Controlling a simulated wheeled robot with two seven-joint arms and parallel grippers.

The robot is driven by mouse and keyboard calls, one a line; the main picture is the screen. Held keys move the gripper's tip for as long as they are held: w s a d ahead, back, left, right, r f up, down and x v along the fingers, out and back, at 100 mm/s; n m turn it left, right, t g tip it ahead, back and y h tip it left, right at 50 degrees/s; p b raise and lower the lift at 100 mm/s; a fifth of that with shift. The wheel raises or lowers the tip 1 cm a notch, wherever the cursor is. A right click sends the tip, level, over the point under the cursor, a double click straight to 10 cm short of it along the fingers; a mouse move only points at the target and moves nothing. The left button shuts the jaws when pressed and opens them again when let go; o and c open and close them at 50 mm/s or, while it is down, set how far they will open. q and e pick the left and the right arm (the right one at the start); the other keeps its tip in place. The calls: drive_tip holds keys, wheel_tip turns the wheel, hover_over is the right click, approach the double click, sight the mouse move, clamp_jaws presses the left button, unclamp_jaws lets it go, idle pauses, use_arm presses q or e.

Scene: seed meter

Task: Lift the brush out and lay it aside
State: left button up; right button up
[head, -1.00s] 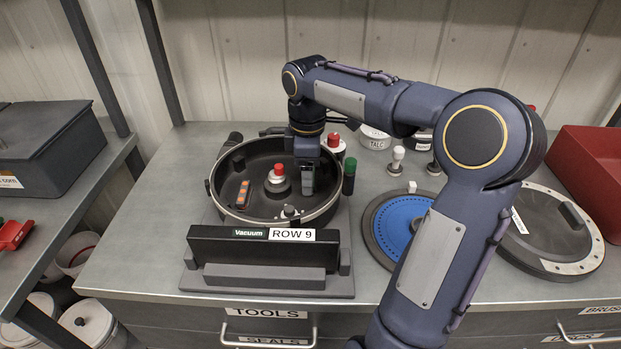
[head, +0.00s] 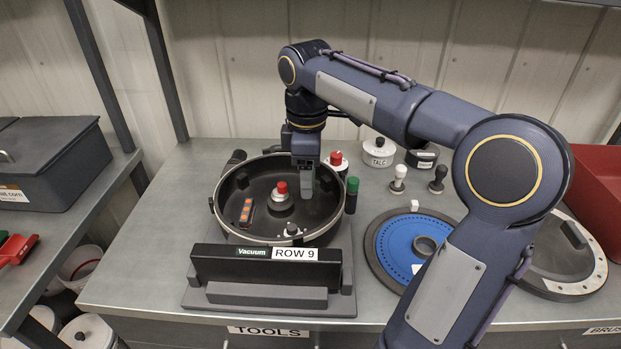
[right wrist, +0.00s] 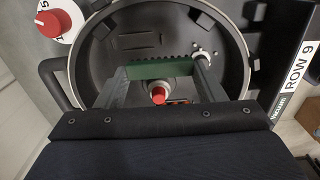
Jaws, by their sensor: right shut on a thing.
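The brush (right wrist: 160,68) shows in the right wrist view as a green bar with a row of dark bristles along one edge. It spans between the two fingers of my right gripper (right wrist: 160,80), which is shut on it. In the head view my right gripper (head: 308,182) points down inside the right part of the round black seed meter housing (head: 225,232). There the brush is hidden by the fingers, and I cannot tell whether it is clear of the housing. My left gripper is not in view.
A red-capped hub (head: 282,193) and an orange-marked block (head: 246,212) are inside the housing. A dark green-topped bottle (head: 351,195) and a red-knobbed dial (head: 336,160) stand close to its right. A blue disc (head: 395,245) lies further right. Bare bench shows at left.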

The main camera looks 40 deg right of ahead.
drive_tip(key=s+a+r, duration=0.6)
drive_tip(key=s+a, duration=0.1)
drive_tip(key=a, duration=0.1)
drive_tip(key=shift+d+f, duration=0.1)
idle(0.5)
